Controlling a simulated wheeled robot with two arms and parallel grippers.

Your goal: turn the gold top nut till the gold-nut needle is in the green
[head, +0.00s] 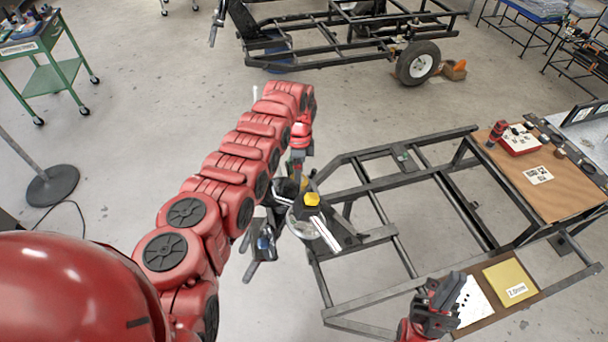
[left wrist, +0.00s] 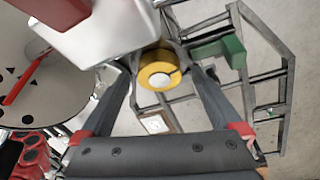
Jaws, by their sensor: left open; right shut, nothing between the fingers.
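The gold top nut (head: 312,199) sits at the top of the suspension assembly, at the left end of the dark frame. In the left wrist view the nut (left wrist: 158,68) is a yellow ring with a pale centre. My left gripper (left wrist: 158,74) is open, with its fingertips on either side of the nut; I cannot tell if they touch it. A white dial (left wrist: 62,88) with a red needle (left wrist: 25,78) is partly visible at the left of that view. I cannot make out a green zone on it. My right gripper (head: 437,303) is shut and empty, away from the nut.
The dark metal frame (head: 375,236) spreads right of the nut. A wooden board (head: 530,180) with a red-and-white box (head: 519,140) lies at the right. A yellow labelled plate (head: 508,283) lies near my right gripper. A green cart (head: 55,75) stands far left.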

